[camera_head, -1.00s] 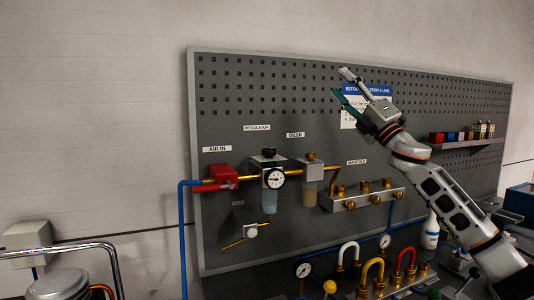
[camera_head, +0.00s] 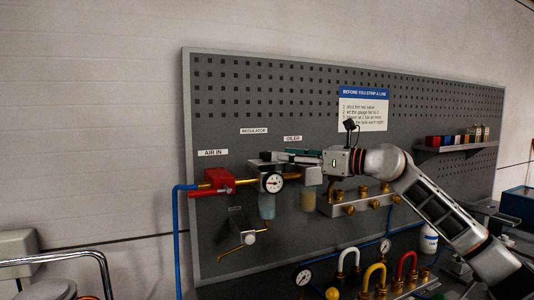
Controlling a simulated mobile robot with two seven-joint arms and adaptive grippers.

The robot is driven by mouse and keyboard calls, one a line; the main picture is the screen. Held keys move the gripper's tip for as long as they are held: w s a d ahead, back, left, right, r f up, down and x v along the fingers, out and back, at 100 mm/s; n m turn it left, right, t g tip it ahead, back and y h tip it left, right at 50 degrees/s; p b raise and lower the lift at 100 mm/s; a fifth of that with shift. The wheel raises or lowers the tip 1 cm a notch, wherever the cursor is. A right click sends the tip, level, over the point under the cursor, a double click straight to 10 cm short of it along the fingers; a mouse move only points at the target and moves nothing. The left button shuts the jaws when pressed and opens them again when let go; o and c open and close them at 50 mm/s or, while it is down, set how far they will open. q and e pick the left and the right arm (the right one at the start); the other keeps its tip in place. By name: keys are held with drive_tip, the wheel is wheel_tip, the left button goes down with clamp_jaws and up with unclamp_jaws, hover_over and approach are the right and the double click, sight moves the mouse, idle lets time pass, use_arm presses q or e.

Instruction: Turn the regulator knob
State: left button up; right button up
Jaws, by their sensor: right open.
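The regulator (camera_head: 267,184) is on the grey pegboard panel, with a round white gauge (camera_head: 273,182) on its front and a clear bowl (camera_head: 267,207) below. Its black knob on top is hidden or nearly hidden by my right gripper (camera_head: 269,157). That gripper comes in level from the right, its fingers apart and pointing left at the top of the regulator. I cannot tell whether the fingers touch the knob. My left gripper is not in view.
A red air-in valve (camera_head: 218,180) is left of the regulator on a brass pipe. The oiler (camera_head: 308,178) stands close on the right, under my right gripper. A manifold (camera_head: 350,202) is further right. A notice (camera_head: 363,110) hangs above.

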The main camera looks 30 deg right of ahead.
sight(268, 153)
drive_tip(key=p+x, duration=0.1)
drive_tip(key=x, duration=0.4)
drive_tip(key=shift+w+a+r, duration=0.1)
drive_tip(key=shift+w+r, duration=0.05)
drive_tip(key=shift+w+a+p, duration=0.3)
drive_tip(key=shift+w, duration=0.25)
drive_tip(key=c, duration=1.1)
